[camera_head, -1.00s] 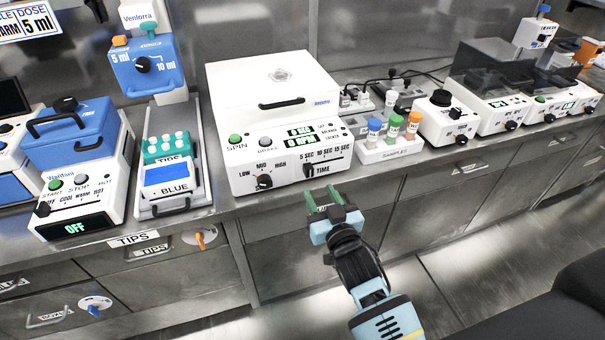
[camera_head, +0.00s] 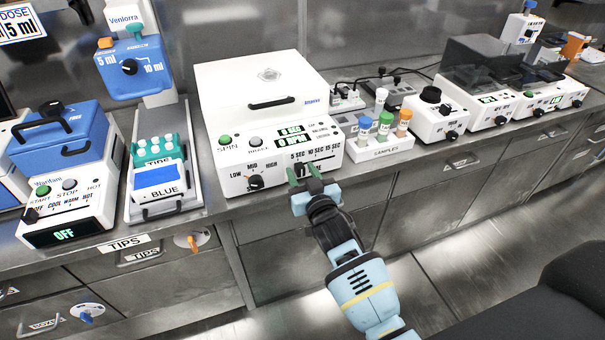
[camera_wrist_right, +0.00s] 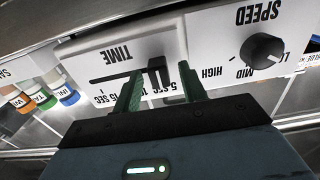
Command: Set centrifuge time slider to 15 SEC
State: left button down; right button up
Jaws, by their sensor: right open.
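The white centrifuge (camera_head: 228,92) stands on the bench with its lid shut. Its small display (camera_head: 291,134) appears to read 0 SEC and 0 RPM. In the right wrist view, which shows the panel upside down, the dark time slider knob (camera_wrist_right: 158,74) sits at the 5 SEC end of its slot (camera_wrist_right: 108,78). The 15 SEC label (camera_wrist_right: 103,98) is at the other end. My right gripper (camera_head: 304,173) is open at the panel's front; it also shows in the wrist view (camera_wrist_right: 160,90). Its green fingers are on either side of the knob, with gaps visible. My left gripper is out of view.
The speed knob (camera_wrist_right: 263,50) is beside the time slider. A samples rack (camera_head: 381,150) with several capped tubes stands right of the centrifuge. A tray (camera_head: 190,196) with the blue box is to its left. The floor in front is free.

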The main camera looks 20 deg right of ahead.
aim_at(334, 156)
grip_shut()
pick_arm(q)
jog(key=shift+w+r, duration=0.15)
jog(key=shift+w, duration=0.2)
pick_arm(e)
jog(key=shift+d, duration=0.1)
jog(key=d+p, duration=0.1)
jog(key=d, duration=0.8)
jog(key=shift+w, duration=0.15)
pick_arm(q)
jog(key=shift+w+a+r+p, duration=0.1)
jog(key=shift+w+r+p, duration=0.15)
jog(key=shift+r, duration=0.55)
pick_arm(e)
jog(key=shift+d, duration=0.4)
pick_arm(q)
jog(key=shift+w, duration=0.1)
pick_arm(e)
grip_release()
jog(key=shift+d, duration=0.1)
